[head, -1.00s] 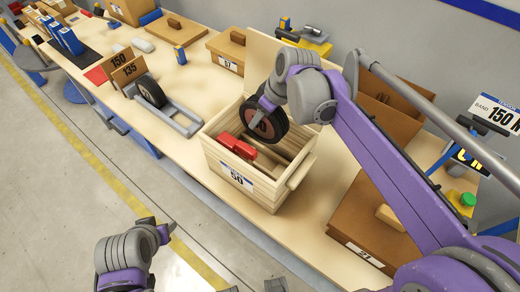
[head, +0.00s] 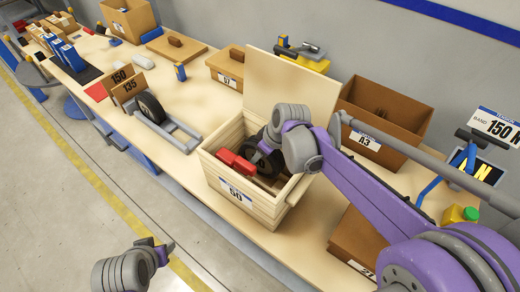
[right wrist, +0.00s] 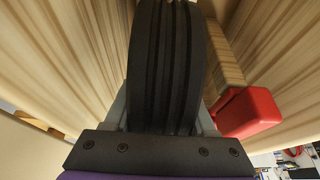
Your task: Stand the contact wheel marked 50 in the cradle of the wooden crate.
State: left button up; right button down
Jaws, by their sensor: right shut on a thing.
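The wooden crate (head: 268,212) stands open on the bench, with a label reading 50 on its front and its lid (head: 290,88) raised behind. My right gripper (head: 268,147) reaches down into the crate and is shut on a black-tyred wheel (head: 260,165). The wheel is upright, with its lower part hidden by the crate wall. In the right wrist view the grooved tread (right wrist: 167,70) fills the space between the fingers, with wooden slats on both sides. I cannot see whether the wheel touches the cradle. The wheel's number is hidden. My left gripper (head: 166,251) hangs over the floor, away from the bench.
A red block (head: 235,163) lies in the crate beside the wheel; it also shows in the right wrist view (right wrist: 248,112). Another wheel (head: 151,107) stands in a grey frame (head: 178,130) at left, near cards marked 150 and 135. Cardboard box A3 (head: 385,118) stands right of the lid.

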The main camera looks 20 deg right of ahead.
aim_at(274, 152)
jog(key=shift+f+b, duration=0.35)
jog(key=shift+f, duration=0.2)
jog(key=shift+c, duration=1.1)
grip_release()
jog(key=shift+r, duration=0.35)
jog(key=p+v, duration=0.1)
jog(key=v, duration=1.1)
jog(key=shift+r+p, duration=0.25)
jog(key=shift+p, duration=0.15)
